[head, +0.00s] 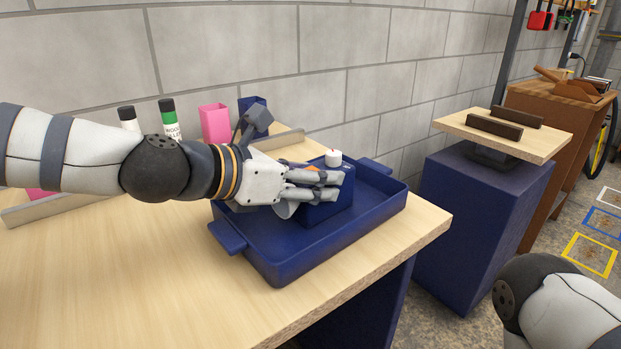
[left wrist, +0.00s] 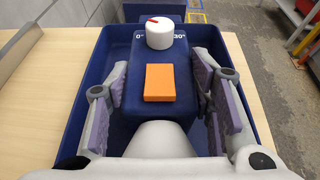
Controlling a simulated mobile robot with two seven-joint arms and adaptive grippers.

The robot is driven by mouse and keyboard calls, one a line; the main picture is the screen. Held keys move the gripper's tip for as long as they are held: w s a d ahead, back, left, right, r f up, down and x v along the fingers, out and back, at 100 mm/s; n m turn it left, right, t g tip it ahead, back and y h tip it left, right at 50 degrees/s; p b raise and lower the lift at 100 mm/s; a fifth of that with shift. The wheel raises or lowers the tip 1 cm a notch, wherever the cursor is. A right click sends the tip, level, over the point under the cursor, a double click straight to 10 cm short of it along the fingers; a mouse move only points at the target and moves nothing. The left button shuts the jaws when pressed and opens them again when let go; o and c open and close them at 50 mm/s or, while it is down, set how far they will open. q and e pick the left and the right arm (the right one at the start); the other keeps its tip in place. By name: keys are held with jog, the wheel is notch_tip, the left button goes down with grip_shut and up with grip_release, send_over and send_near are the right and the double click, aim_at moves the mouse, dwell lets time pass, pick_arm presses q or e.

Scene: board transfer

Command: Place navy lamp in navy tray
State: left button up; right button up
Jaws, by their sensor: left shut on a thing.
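The navy lamp (head: 322,212) is a navy block with a white knob, an orange patch and a pale grey cone at its near end. My left gripper (head: 318,188) is shut on it, fingers on its two sides. In the left wrist view the lamp (left wrist: 132,58) sits between the purple finger pads. The navy tray (head: 272,264) lies on the table's right part, and the lamp is within its outline. Whether the lamp's underside touches the tray floor is hidden. The tray also shows in the left wrist view (left wrist: 92,75). My right gripper is out of view.
A pink holder (head: 214,124), a navy holder (head: 252,103) and two marker-like bottles (head: 168,118) stand behind my left arm by the wall. The wooden table (head: 110,275) is clear at front left. A navy pedestal (head: 480,220) with a wooden top stands right, across a gap.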

pick_arm(q)
jog(key=shift+r, duration=0.2)
jog(key=shift+f, duration=0.15)
jog(key=o, duration=1.3)
jog(key=shift+r, duration=0.25)
jog(key=p+v, duration=0.3)
jog(key=v, duration=0.9)
jog(key=shift+f, duration=0.15)
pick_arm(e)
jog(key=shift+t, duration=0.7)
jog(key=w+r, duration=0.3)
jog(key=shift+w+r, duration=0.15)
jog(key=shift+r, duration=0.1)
